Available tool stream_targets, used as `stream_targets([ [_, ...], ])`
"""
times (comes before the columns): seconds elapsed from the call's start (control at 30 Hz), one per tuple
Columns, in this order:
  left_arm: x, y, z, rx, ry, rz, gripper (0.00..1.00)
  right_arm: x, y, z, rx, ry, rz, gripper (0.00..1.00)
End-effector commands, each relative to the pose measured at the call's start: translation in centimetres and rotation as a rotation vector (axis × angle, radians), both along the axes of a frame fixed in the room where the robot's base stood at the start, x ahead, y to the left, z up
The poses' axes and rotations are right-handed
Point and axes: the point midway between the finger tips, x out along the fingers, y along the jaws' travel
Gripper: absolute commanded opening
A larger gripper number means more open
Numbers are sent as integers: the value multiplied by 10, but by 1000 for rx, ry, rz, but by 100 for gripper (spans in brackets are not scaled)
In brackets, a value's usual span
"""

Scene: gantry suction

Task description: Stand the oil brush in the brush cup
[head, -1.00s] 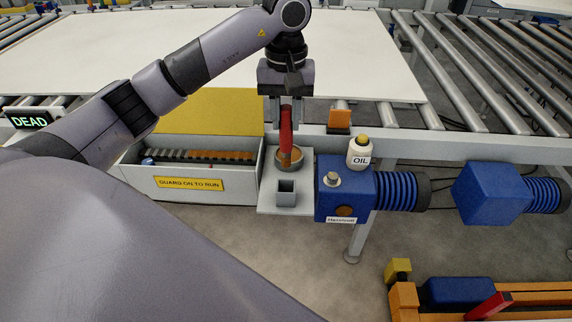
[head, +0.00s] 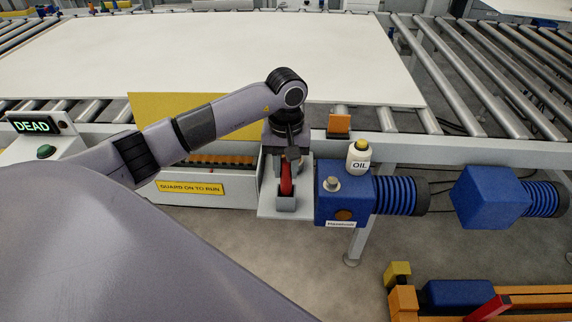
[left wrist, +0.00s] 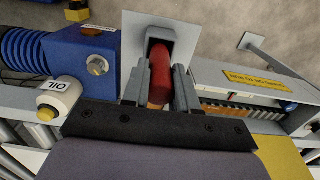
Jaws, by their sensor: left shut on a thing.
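The oil brush (head: 286,181) has a red handle and is upright, held in my left gripper (head: 288,172). The gripper is shut on the handle, which also shows between the fingers in the left wrist view (left wrist: 160,76). The brush cup (head: 287,204) is a small grey square holder on the light plate. The brush is right at the cup, and its lower end is hidden behind the cup's front wall; it looks to be inside, but depth is hard to judge. In the left wrist view the cup (left wrist: 176,33) lies just beyond the handle. My right gripper is not in view.
A blue gearbox (head: 342,199) stands close to the right of the cup, with a white oil bottle (head: 358,157) behind it. A chain trough with a yellow label (head: 189,187) is to the left. The raised yellow guard (head: 170,118) is behind my arm.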

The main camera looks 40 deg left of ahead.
Motion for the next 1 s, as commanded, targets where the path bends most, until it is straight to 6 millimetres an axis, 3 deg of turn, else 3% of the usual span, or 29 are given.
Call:
stream_targets([
  [0.17, 0, 0, -4, 1, 1, 0, 0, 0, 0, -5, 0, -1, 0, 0],
  [0.2, 0, 0, -3, 1, 1, 0, 34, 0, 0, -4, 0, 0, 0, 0],
  [0.27, 0, 0, -3, 0, 1, 0, 53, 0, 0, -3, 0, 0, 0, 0],
  [0.7, 1, 0, 5, 0, -2, 0, 53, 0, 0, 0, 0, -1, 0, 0],
  [1.0, 3, 1, 62, 1, -5, 1, 53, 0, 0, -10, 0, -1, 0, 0],
])
